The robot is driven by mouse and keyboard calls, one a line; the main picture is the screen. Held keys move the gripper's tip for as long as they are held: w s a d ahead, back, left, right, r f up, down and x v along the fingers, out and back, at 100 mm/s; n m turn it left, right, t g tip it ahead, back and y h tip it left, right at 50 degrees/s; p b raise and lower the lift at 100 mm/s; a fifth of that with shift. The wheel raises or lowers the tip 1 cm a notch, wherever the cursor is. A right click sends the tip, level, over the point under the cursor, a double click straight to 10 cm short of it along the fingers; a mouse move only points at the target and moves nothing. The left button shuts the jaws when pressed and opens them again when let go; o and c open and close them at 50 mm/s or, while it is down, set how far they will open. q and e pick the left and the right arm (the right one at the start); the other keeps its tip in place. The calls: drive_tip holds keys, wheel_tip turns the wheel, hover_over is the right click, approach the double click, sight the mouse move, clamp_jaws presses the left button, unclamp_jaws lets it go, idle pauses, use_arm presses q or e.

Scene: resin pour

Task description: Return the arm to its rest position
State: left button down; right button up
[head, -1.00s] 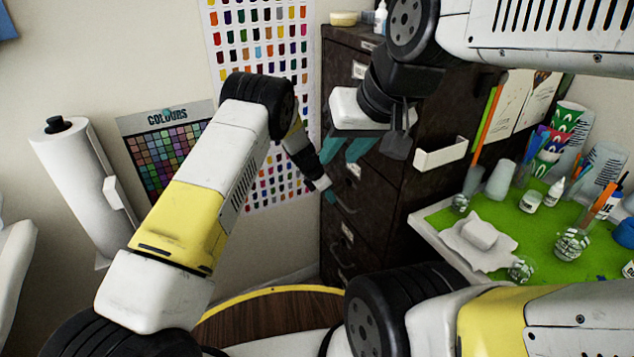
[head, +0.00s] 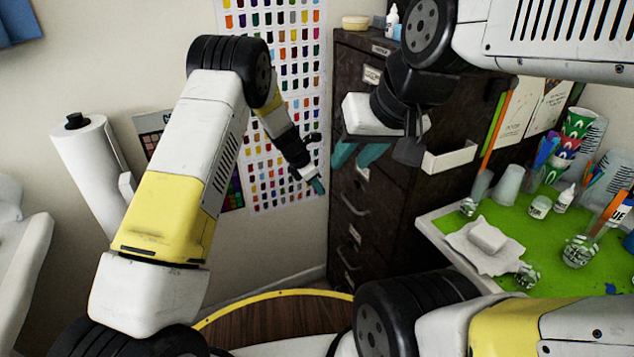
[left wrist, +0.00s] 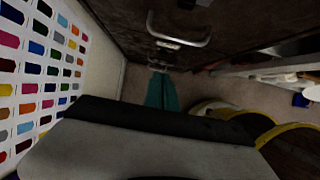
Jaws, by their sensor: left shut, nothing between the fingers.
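My left arm reaches up from the lower left and bends down at its elbow. Its gripper (head: 318,186) has teal fingertips and hangs in front of the wall chart, just left of the dark drawer cabinet. In the left wrist view its teal fingers (left wrist: 162,92) are together and empty, pointing toward the floor and the cabinet's base. My right gripper (head: 356,154) is higher, in front of the cabinet. Its two teal fingers are apart with nothing visible between them.
The dark drawer cabinet (head: 352,235) stands close to both grippers. A green-topped table (head: 470,211) with cups, jars and bottles is at the right. A paper roll (head: 90,165) is on the left wall. A colour chart (head: 290,100) hangs behind my left arm.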

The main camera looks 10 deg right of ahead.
use_arm(q)
drive_tip(key=s+a+r+m+t, duration=0.15)
drive_tip(key=a+r, duration=0.25)
drive_tip(key=r, duration=0.4)
drive_tip(key=s+a+r+m+g, duration=0.1)
drive_tip(key=s+a+r+m, duration=0.2)
drive_tip(key=r, duration=0.5)
drive_tip(key=s+a+r+m+t, duration=0.2)
drive_tip(key=s+a+r+m, duration=0.6)
drive_tip(key=s+a+r, duration=0.5)
drive_tip(key=s+a+r+m+t+y, duration=0.1)
drive_tip(key=s+a+m, duration=0.3)
drive_tip(key=s, duration=0.4)
drive_tip(key=s+a+r+m+t+y, duration=0.1)
drive_tip(key=s+a+r+m, duration=0.1)
drive_tip(key=s+a+m, duration=0.3)
drive_tip(key=s, duration=0.4)
drive_tip(key=shift+r+y, duration=0.3)
drive_tip(key=shift+y, duration=0.1)
drive_tip(key=shift+t, duration=0.25)
